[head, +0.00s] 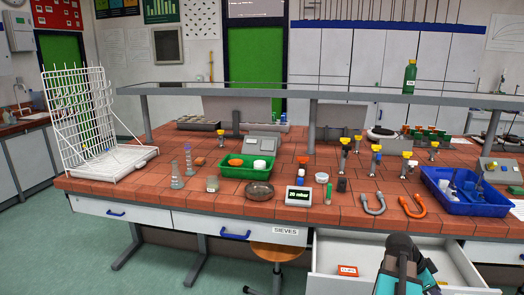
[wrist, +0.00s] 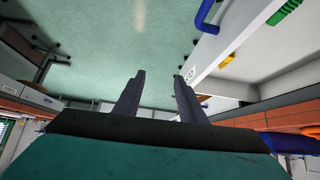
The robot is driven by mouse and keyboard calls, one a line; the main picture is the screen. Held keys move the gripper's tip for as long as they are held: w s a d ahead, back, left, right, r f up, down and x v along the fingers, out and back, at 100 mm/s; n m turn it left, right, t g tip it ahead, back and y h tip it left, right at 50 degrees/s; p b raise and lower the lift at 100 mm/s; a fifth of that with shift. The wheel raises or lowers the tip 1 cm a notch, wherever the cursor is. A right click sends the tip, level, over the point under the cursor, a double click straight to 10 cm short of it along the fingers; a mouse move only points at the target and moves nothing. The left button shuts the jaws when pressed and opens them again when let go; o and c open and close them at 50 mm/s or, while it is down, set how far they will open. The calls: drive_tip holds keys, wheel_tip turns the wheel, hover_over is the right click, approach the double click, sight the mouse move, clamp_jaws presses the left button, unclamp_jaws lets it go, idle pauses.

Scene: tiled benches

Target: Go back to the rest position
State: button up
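My gripper (head: 402,248), teal and black, is at the bottom right of the head view, in front of the bench and over the open drawer (head: 330,250). In the wrist view its two dark fingers (wrist: 160,78) stand apart with a clear gap between them. Nothing is held, and only the green floor (wrist: 100,55) shows behind the gap. The arm behind the gripper is mostly out of the head view.
The tiled bench (head: 325,215) holds a green tray (head: 232,172), a white wire rack (head: 85,120), a blue tub (head: 466,208), burners and glassware. An orange box (head: 347,270) lies in the drawer. A stool (head: 277,252) stands left of the drawer. Floor is clear at left.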

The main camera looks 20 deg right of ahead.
drive_tip(key=w+a+f+n+t+y+b, duration=0.1)
drive_tip(key=w+a+f+n+b, duration=0.15)
drive_tip(key=w+a+f, duration=0.55)
drive_tip(key=w+a+f+n+b, duration=0.2)
drive_tip(key=w+a+f+n, duration=0.15)
drive_tip(key=a+f, duration=0.85)
drive_tip(key=a+f+n+y+b, duration=0.2)
drive_tip(key=a+f+n, duration=0.2)
drive_tip(key=a+f, duration=1.2)
drive_tip(key=s+a+f+n+g+y+b, duration=0.1)
drive_tip(key=s+a+f+n+y, duration=0.1)
drive_tip(key=s+a+f+n, duration=0.5)
drive_tip(key=s+a+f+n+g+y+b, duration=0.1)
drive_tip(key=s+a+f+n, duration=0.5)
drive_tip(key=a, duration=0.8)
drive_tip(key=shift+s+a+f+n+y+b, duration=0.2)
drive_tip(key=shift+s+f+n+y+b, duration=0.3)
drive_tip(key=shift+s, duration=0.45)
drive_tip(key=shift+f, duration=0.1)
